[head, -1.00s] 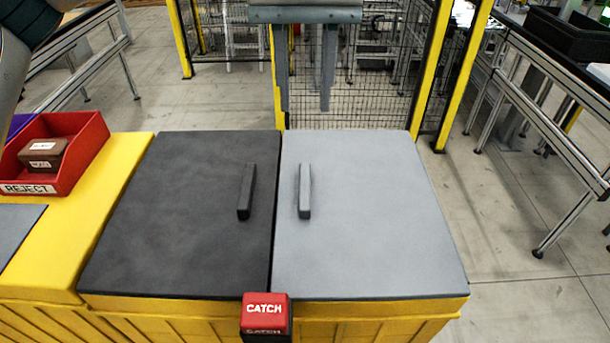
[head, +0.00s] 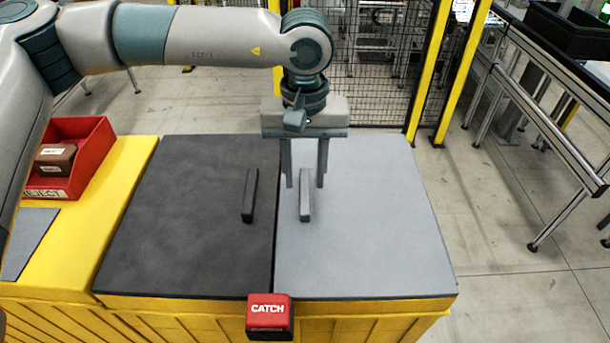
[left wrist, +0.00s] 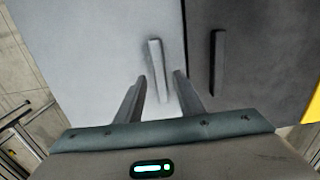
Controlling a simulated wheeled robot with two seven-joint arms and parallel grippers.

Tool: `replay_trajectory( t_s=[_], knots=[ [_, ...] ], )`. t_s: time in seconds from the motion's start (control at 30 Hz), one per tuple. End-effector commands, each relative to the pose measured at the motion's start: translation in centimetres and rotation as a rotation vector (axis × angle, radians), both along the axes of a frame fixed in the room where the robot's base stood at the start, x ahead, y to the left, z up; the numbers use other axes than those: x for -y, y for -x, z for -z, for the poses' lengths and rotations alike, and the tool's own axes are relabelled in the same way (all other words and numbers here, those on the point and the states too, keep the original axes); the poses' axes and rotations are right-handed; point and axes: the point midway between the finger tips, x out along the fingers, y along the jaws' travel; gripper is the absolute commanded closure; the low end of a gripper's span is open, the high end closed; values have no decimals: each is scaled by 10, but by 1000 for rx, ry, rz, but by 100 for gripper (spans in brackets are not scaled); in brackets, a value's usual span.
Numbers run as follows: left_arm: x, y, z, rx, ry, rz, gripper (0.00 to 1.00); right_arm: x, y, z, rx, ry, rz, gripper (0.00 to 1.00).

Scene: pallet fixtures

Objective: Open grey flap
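The grey flap (head: 375,235) lies flat and closed on the right side of the yellow fixture. Its raised grey handle (head: 305,196) stands near its left edge. My left gripper (head: 305,186) hangs over the handle, pointing down, with its two fingers apart. In the left wrist view, the handle (left wrist: 158,70) shows between and just beyond the open fingers (left wrist: 157,80), and nothing is held. I cannot tell whether the fingers touch it. The grey flap also fills the left of that view (left wrist: 95,60). My right gripper is not in view.
A closed dark flap (head: 190,225) with its own handle (head: 250,195) lies left of the grey one. A red CATCH block (head: 268,315) sits at the front edge. A red REJECT bin (head: 85,165) holding a brown box stands at left. Mesh fencing (head: 385,90) is behind.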

Motion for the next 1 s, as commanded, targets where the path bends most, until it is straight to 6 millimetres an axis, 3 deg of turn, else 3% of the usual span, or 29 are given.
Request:
replay_trajectory(
  t_s=[0.3, 0.63, 0.77, 0.8, 1.0],
  knots=[
    [0, 0, 27, 0, 0, 0, 66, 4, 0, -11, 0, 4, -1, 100],
    [0, 0, 30, 1, 1, 0, 66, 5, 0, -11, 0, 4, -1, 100],
    [0, 0, 30, 1, 1, 0, 97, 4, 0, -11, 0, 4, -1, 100],
    [0, 0, 29, 1, 0, 0, 100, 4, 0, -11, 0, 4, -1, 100],
    [0, 0, 29, 1, 0, 0, 100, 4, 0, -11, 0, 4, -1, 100]
  ],
)
